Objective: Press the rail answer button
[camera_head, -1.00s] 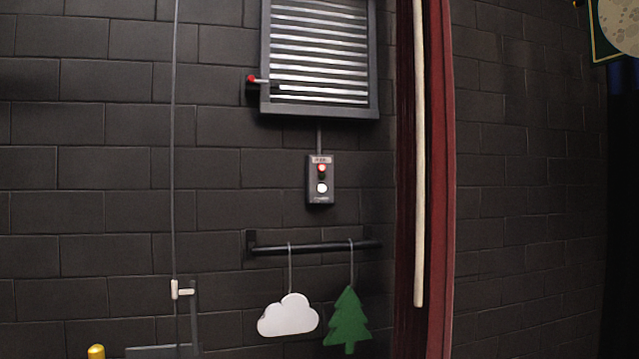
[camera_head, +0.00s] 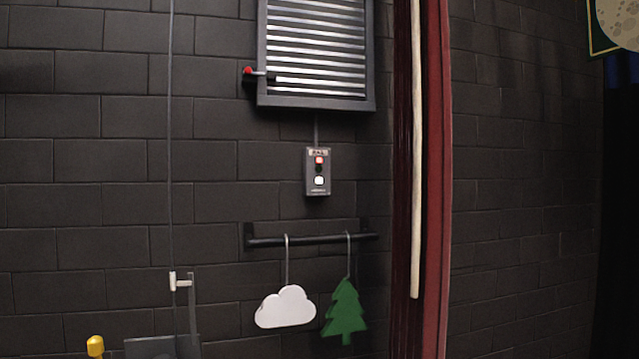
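Below the label are a red light or button (camera_head: 319,160) and a white button (camera_head: 319,181). Nothing covers the box. Neither of my grippers shows in the head view.
Below the box a black rail (camera_head: 312,239) carries a white cloud (camera_head: 286,307) and a green tree (camera_head: 345,311). The louvred panel (camera_head: 316,50) has a red-knobbed lever (camera_head: 249,71). A thin cord (camera_head: 170,140) hangs left.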

